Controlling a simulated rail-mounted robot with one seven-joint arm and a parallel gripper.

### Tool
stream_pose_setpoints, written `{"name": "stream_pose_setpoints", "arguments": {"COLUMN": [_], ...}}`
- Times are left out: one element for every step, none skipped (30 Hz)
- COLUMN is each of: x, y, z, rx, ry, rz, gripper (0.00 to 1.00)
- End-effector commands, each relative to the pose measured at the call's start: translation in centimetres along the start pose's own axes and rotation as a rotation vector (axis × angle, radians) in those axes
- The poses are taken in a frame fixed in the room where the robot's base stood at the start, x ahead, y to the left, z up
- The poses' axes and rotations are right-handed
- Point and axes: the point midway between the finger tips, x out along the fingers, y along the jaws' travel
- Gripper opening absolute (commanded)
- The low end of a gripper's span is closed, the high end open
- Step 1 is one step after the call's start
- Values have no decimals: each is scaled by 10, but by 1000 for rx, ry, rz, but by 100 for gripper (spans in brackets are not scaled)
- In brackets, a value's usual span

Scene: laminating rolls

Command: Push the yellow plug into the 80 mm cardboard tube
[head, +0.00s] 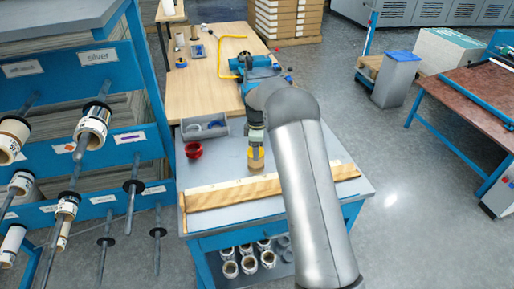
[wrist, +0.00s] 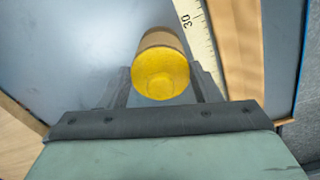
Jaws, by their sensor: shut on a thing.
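The yellow plug (head: 255,153) is at the top end of a short cardboard tube (head: 257,166) standing on the grey bench top. In the wrist view the plug (wrist: 161,77) shows its round yellow face, with the brown tube (wrist: 161,39) directly behind it. My gripper (head: 256,146) points down over the bench; in the wrist view its two dark fingers (wrist: 160,82) lie on either side of the plug, shut on it. How deep the plug sits in the tube cannot be told.
A wooden strip with a scale (head: 225,195) lies along the bench's front edge, close to the tube. A red part (head: 193,150) stands to the left, in front of a grey tray (head: 187,136) with blue and white pieces. Several tubes (head: 248,265) stand on the shelf below.

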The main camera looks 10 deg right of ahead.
Motion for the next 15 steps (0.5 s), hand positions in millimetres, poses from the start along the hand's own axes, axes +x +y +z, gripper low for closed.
{"name": "stream_pose_setpoints", "arguments": {"x": [12, 12, 12, 12, 12, 12, 12, 12, 12, 12, 12, 12, 12, 12, 12], "y": [-4, -4, -4, -4, -4, -4, -4, -4, -4, -4, -4, -4, -4, -4, -3], "z": [2, 2, 2, 2, 2, 2, 2, 2, 2, 2, 2, 2, 2, 2, 2], "rx": [0, 0, 0, 0, 0, 0, 0, 0, 0, 0, 0, 1, 1, 1, 1], "ry": [-6, -6, -6, -6, -6, -6, -6, -6, -6, -6, -6, -6, -6, -6, -6], "rz": [-17, -17, -17, -17, -17, -17, -17, -16, -16, -15, -15, -14, -14, -14, -13], "gripper": [35, 35, 35, 60, 68, 79, 83, 83, 83, 83, 83, 83, 83, 83, 83]}}
